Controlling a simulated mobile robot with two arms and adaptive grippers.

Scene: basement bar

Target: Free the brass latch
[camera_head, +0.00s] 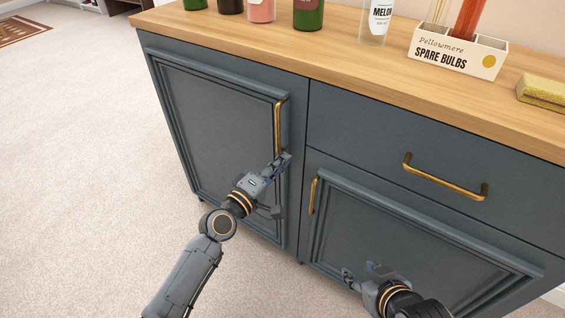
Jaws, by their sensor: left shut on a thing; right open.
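The left door of a blue-grey cabinet (215,125) has an upright brass handle (278,125) near its right edge. My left gripper (281,161) is shut on the lower end of this handle; its fingers hide the exact contact. The door looks closed. No separate brass latch can be made out. My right gripper (360,271) is open and empty in front of the lower right door (410,240), low in the picture. That door has a brass handle (313,195) at its left edge.
A drawer (370,130) with a brass handle (445,178) sits above the right door. Carpet (80,160) is clear at left.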

